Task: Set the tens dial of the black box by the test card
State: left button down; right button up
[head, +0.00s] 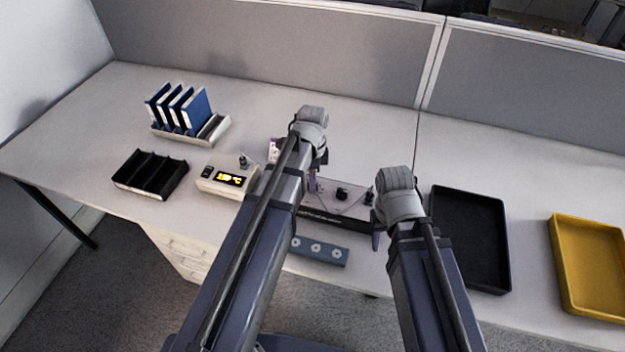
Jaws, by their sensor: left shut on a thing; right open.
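The black box (355,208) stands at the middle of the desk, with a grey top, a dark front with pale lettering and black dials such as this one (342,193). My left gripper (313,188) is over the left part of its top, shut on a dial there that its fingers and arm mostly hide. The dial's setting cannot be read. My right gripper (376,228) is open and empty at the box's right end. A small white and purple piece (274,150), perhaps the test card, shows partly behind my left arm; its writing is unreadable.
A beige meter (228,178) with a lit yellow display stands left of my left arm. A black divided tray (150,175), a rack of blue binders (190,128), a blue strip (320,250), a black tray (440,198) and a yellow tray (562,270) stand around. The desk behind the box is clear.

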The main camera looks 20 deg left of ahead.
dwell(0.5)
pick_arm(q)
jog(key=shift+c, duration=2.4)
grip_release()
jog(key=shift+r, duration=0.15)
notch_tip(320, 180, up, 8)
jog(key=p, duration=0.8)
jog(key=shift+f, duration=0.2)
jog(key=shift+f, duration=0.1)
jog(key=s+d+n+y, duration=0.1)
jog(key=s+d+n, duration=0.9)
jog(key=s, duration=0.4)
jog(key=shift+s+d+n, duration=0.2)
jog(key=shift+s+n, duration=0.1)
jog(key=shift+n, duration=0.4)
